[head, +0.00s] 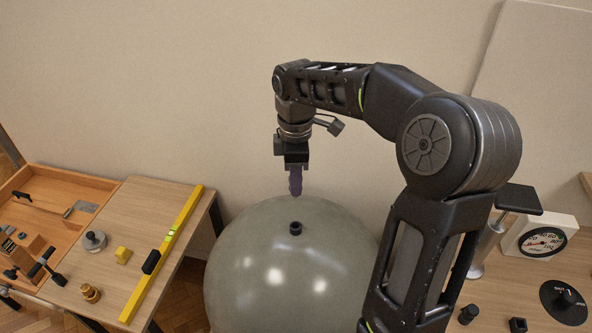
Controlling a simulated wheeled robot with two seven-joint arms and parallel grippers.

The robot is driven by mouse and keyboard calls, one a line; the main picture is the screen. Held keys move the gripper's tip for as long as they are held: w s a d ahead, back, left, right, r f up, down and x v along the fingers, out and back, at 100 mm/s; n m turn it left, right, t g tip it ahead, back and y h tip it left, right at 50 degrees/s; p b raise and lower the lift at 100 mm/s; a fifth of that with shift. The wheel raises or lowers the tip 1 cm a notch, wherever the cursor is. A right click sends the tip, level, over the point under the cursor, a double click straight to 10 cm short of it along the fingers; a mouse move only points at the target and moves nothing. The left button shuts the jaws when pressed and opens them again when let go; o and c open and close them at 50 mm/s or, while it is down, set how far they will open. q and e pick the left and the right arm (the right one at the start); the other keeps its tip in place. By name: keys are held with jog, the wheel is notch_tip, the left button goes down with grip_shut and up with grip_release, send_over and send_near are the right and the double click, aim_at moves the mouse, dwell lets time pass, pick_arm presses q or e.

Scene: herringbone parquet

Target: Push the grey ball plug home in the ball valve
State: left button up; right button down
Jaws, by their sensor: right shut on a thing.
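A large grey ball (260,262) fills the lower middle of the head view. A small, short black fitting (295,229) stands up on its top, at the valve; I cannot tell whether it is the plug or how deep it sits. My right gripper (294,178) points straight down above the ball. It is shut on a slim, ribbed, purple-grey piece (295,184) hanging upright over the black fitting, with a gap between them. The piece is too small to identify for certain. My left gripper is not in view.
A right table holds a dial gauge (541,240), a black disc (563,301) and small black parts. A wall stands behind.

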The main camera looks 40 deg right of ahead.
jog(key=shift+s+a, duration=0.1)
notch_tip(320, 180, down, 9)
jog(key=b, duration=0.6)
jog(key=shift+f+b, duration=0.45)
jog(key=shift+f, duration=0.05)
jog(key=shift+p, duration=0.3)
dwell(1.8)
jog(key=shift+f+b, duration=1.15)
jog(key=shift+f, duration=0.55)
jog(key=c, duration=1.1)
grip_release()
